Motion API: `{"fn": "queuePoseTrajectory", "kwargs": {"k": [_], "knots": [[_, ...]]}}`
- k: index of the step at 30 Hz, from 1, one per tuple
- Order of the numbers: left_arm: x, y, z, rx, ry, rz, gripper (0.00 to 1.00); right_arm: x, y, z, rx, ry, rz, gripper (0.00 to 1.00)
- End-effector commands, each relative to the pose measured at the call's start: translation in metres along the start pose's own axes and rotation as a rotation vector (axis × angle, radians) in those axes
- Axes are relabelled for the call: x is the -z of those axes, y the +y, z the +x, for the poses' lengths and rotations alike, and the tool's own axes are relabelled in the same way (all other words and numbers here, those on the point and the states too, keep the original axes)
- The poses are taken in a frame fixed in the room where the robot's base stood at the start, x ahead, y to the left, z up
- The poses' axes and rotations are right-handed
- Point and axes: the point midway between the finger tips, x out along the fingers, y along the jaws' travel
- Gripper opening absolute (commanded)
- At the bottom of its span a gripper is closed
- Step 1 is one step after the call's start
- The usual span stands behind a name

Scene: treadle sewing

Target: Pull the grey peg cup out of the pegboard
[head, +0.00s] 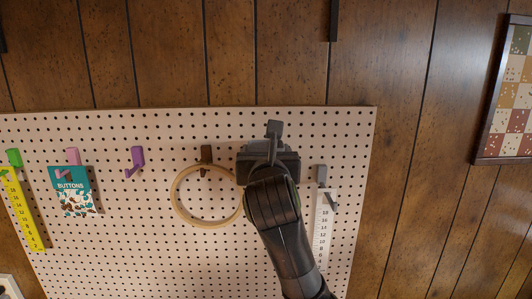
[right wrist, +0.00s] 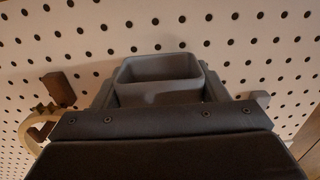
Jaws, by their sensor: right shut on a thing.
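The grey peg cup (right wrist: 157,93) shows in the right wrist view as a rectangular open-topped cup close against the white pegboard (right wrist: 220,30). Its opening faces up and looks empty. My right gripper (right wrist: 158,104) is shut on the cup, with its dark body covering the cup's lower part. In the head view my right gripper (head: 270,150) is at the upper right of the pegboard (head: 340,130) and hides most or all of the cup. Whether the cup's pegs sit in the holes cannot be seen. My left gripper is not in view.
A wooden hoop (head: 178,207) hangs from a brown hook (head: 206,156) just left of my gripper. A white ruler (head: 322,228) hangs close on the right from a grey hook (head: 321,172). A buttons packet (head: 72,190), purple hook (head: 137,157) and yellow ruler (head: 22,210) are farther left.

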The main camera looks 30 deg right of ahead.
Motion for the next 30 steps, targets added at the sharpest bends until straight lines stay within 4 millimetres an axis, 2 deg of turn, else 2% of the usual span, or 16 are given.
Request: {"fn": "queuePoseTrajectory", "kwargs": {"k": [30], "knots": [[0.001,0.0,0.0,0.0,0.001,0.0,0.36,0.0,0.0,-0.018,-0.001,0.0,0.0,0.26]]}}
